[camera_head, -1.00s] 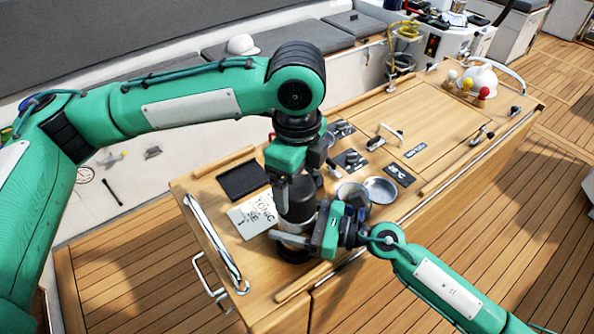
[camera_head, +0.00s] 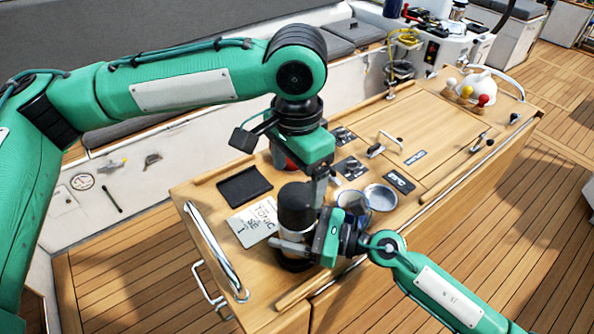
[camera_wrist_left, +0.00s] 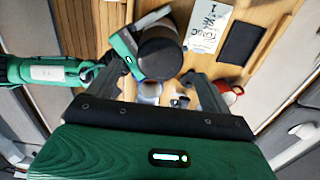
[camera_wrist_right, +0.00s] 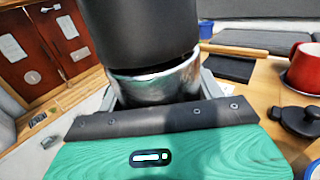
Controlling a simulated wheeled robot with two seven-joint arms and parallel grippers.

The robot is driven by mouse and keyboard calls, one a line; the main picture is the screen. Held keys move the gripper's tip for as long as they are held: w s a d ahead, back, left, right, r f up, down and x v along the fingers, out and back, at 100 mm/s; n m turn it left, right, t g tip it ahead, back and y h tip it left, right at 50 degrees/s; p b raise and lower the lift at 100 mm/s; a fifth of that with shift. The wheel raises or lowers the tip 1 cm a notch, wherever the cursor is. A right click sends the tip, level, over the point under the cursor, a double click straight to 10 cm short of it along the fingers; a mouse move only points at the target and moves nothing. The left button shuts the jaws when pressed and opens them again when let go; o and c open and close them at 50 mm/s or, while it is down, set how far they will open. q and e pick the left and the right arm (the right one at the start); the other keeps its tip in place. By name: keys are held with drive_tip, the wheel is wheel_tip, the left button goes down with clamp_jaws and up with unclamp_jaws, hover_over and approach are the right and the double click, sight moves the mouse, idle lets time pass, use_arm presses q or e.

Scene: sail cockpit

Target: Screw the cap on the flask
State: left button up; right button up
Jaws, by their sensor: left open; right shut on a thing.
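The flask (camera_head: 298,243) stands upright near the front left of the wooden cockpit table, with a silver body and a dark base. The black cap (camera_head: 296,206) sits on its top; in the right wrist view the cap (camera_wrist_right: 137,30) is above the silver body (camera_wrist_right: 155,85), with a dark line between them. My right gripper (camera_head: 305,249) is shut around the flask's body from the front right. My left gripper (camera_head: 283,165) is open and empty, behind the flask and apart from the cap. In the left wrist view the cap (camera_wrist_left: 160,55) lies beyond its spread fingers.
A booklet (camera_head: 254,222) and a black tray (camera_head: 244,185) lie left of the flask. A red mug (camera_head: 281,157) is behind, partly hidden by my left gripper. Round metal dishes (camera_head: 380,197) are to the right. A steel rail (camera_head: 211,248) lines the table's left end.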

sight(297, 194)
use_arm(q)
drive_tip(key=shift+f, duration=0.1)
drive_tip(key=shift+f, duration=3.9)
drive_tip(key=c, duration=1)
drive_tip(key=o, duration=1.2)
wheel_tip(297, 194, up, 12)
drive_tip(key=shift+r, duration=0.1)
